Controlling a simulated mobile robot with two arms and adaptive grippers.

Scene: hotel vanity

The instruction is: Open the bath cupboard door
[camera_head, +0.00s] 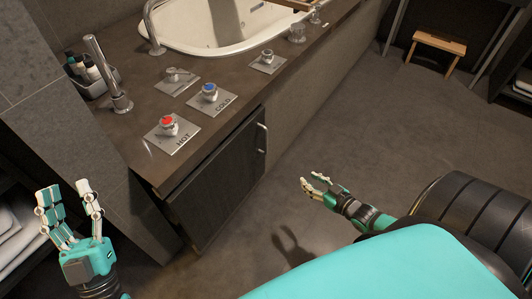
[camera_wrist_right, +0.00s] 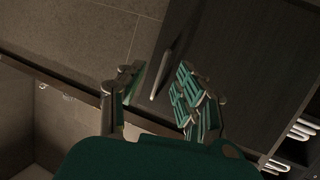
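The bath cupboard door (camera_head: 222,178) is a dark wood panel under the vanity counter in the head view and looks shut. Its silver bar handle (camera_head: 263,138) stands upright near the door's right edge. My right gripper (camera_head: 309,182) is open and empty, to the right of the handle and apart from it in the head view. In the right wrist view the handle (camera_wrist_right: 163,72) appears ahead, between the directions of the two spread fingers (camera_wrist_right: 160,95), with the door (camera_wrist_right: 240,60) to its right. My left gripper (camera_head: 68,205) is open and empty at the lower left.
The counter (camera_head: 140,150) carries a red HOT knob (camera_head: 168,125), a blue COLD knob (camera_head: 210,92), taps and a bottle caddy (camera_head: 92,80). A white bathtub (camera_head: 220,25) lies behind. Floor (camera_head: 350,115) right of the cupboard is clear; a wooden stool (camera_head: 438,43) stands farther back.

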